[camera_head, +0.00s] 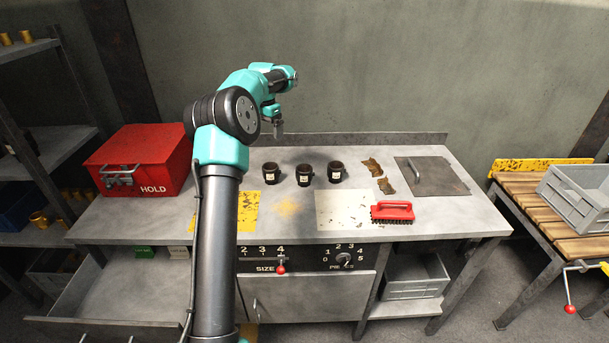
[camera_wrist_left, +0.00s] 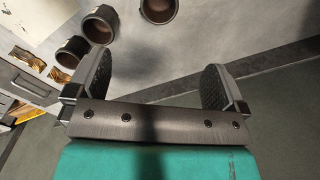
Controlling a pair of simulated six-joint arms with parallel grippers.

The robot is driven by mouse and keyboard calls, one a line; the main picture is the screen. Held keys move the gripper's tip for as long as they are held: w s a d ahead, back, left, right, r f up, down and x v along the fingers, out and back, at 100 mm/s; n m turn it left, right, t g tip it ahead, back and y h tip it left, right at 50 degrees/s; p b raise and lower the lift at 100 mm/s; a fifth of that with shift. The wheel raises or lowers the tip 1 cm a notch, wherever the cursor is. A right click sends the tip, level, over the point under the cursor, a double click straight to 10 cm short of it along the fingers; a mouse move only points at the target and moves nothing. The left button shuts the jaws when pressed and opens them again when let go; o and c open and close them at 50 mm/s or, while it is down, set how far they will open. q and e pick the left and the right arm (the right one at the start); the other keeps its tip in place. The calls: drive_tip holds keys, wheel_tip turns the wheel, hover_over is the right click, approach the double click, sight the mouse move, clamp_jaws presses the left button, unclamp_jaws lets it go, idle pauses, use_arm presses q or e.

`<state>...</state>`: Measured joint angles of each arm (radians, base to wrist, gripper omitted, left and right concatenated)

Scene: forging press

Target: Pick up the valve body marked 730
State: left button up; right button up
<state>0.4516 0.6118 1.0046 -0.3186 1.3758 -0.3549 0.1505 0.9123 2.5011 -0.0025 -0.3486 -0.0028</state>
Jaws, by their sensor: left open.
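Three dark, cup-like valve bodies stand in a row on the grey bench: a left one (camera_head: 271,172), a middle one (camera_head: 304,175) and a right one (camera_head: 335,172). Each has a small pale label, too small to read, so I cannot tell which is marked 730. The left wrist view shows three round dark bodies with reddish-brown insides, a near one (camera_wrist_left: 158,10), a second (camera_wrist_left: 101,25) and a third (camera_wrist_left: 73,50). My left gripper (camera_head: 278,128) is above and behind the row. Its fingers (camera_wrist_left: 158,85) are open and empty. My right gripper is not in view.
A red HOLD box (camera_head: 139,160) stands on the bench's left. A red brush (camera_head: 392,211), brown scraps (camera_head: 380,172) and a dark metal plate (camera_head: 432,176) lie to the right. A low ledge (camera_head: 360,139) runs along the back. The front middle is mostly clear.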

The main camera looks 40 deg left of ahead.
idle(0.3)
use_arm(q)
hover_over(272, 174)
drive_tip(key=w+a, duration=0.2)
drive_tip(key=a, duration=0.1)
wheel_tip(272, 174, down, 12)
drive_tip(key=shift+s+d+f, duration=0.1)
drive_tip(key=shift+d+f, duration=0.2)
drive_tip(key=shift+f, duration=2.4)
